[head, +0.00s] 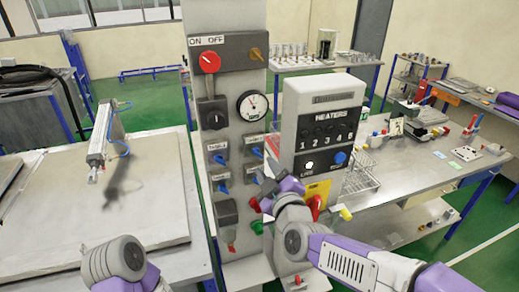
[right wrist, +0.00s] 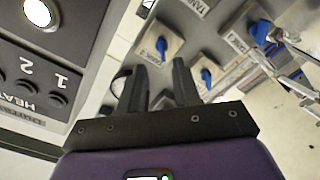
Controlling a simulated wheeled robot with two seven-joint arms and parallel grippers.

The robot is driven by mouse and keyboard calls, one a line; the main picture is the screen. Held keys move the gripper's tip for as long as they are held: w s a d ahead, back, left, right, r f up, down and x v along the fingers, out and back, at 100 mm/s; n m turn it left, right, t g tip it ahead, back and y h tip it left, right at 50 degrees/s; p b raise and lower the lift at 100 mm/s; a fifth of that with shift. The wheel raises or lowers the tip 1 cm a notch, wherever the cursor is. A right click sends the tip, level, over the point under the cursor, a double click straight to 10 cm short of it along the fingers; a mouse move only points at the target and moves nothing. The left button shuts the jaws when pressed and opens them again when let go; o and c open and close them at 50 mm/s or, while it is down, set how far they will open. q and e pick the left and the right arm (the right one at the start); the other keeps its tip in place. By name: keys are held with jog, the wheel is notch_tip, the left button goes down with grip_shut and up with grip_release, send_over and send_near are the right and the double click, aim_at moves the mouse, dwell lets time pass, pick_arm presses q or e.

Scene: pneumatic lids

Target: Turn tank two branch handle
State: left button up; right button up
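The valve panel on the grey column (head: 235,125) bears several small valves with blue handles in two columns. In the head view, blue handles show at the upper left valve (head: 219,160), the lower left valve (head: 223,188) and the upper right valve (head: 256,153). My arm partly covers the lower right valve. One blue handle (right wrist: 162,48) shows just beyond the fingertips, another (right wrist: 206,75) beside the right finger. My left gripper is not visible.
The heaters box (head: 325,130) stands close to the right of the valves, beside my right arm. A red ON/OFF knob (head: 209,62) and a gauge (head: 253,104) sit above the valves. A workbench (head: 430,170) stands at right.

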aim_at(259, 156)
jog(key=x, duration=0.6)
jog(key=shift+w+f, duration=0.15)
jog(key=shift+w, duration=0.05)
grip_shut()
